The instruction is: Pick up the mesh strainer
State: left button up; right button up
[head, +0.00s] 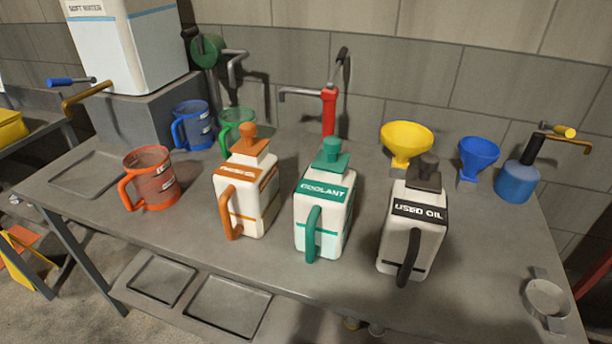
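A grey round item with a raised rim (546,298), which looks like the mesh strainer, sits at the right front corner of the table. Flat tabs stick out from it at the back and the front. Its grey is close to the table's, and I cannot make out any mesh. Neither of my grippers shows in the head view.
On the grey table (195,235) stand orange-handled, green-handled coolant (323,212) and black-handled used oil (412,230) jugs. Behind them are a yellow funnel (406,140), a blue funnel (478,155) and a blue oil can (517,182). Measuring jugs (150,178) stand left.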

aim_at(543, 300)
jog(key=z, duration=0.4)
jog(key=l+z, duration=0.1)
jog(key=z, duration=1)
jog(key=i+l, duration=0.05)
jog(key=i, duration=0.05)
